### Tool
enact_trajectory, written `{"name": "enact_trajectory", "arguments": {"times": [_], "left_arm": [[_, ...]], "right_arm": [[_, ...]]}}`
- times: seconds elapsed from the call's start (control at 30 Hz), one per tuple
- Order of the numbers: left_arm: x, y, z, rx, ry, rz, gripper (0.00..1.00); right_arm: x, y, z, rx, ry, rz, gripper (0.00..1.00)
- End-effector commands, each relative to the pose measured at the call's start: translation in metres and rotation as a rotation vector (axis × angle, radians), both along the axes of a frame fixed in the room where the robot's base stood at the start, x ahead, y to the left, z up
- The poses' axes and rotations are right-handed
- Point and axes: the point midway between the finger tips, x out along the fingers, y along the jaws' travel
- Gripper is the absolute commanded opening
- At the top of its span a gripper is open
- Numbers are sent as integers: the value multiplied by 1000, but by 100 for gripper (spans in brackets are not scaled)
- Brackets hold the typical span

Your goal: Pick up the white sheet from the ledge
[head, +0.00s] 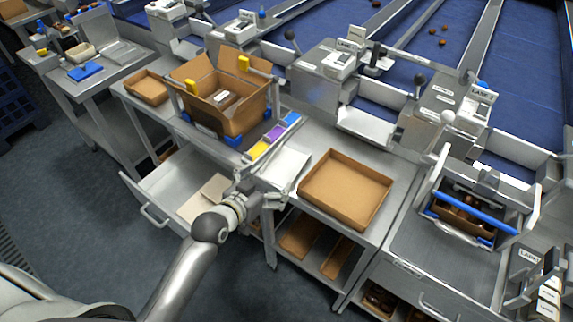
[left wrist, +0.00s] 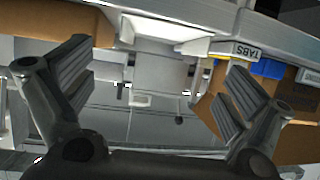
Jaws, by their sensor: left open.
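The white sheet (head: 287,163) lies on the steel table between the colored tab strip and the cardboard tray, near the front edge. In the left wrist view a white flat piece (left wrist: 168,29), apparently the sheet, shows at the top between the fingers. My left gripper (head: 270,187) is at the table's front edge, just in front of the sheet and partly over its near side in the picture. It is open and empty; its two fingers (left wrist: 155,95) stand wide apart in the left wrist view. My right gripper is not in view.
An empty cardboard tray (head: 346,187) lies right of the sheet. The tab strip (head: 270,138) and an open carton (head: 222,98) stand to its left. An open drawer (head: 172,180) with a pale sheet inside juts out below. Lane machines (head: 325,75) stand behind.

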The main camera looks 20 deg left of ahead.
Motion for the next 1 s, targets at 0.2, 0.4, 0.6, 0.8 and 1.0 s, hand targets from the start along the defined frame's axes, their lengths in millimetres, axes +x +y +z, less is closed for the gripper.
{"name": "enact_trajectory", "arguments": {"times": [0.2,0.4,0.6,0.8,1.0], "left_arm": [[10,-2,-4,-1,0,0,100],[29,-4,-15,0,1,0,100],[46,-8,-24,0,1,0,100],[50,-9,-26,1,0,0,100],[50,-9,-26,1,0,0,92]], "right_arm": [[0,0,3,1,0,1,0],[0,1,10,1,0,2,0],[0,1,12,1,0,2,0],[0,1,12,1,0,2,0],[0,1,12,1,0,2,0]]}}
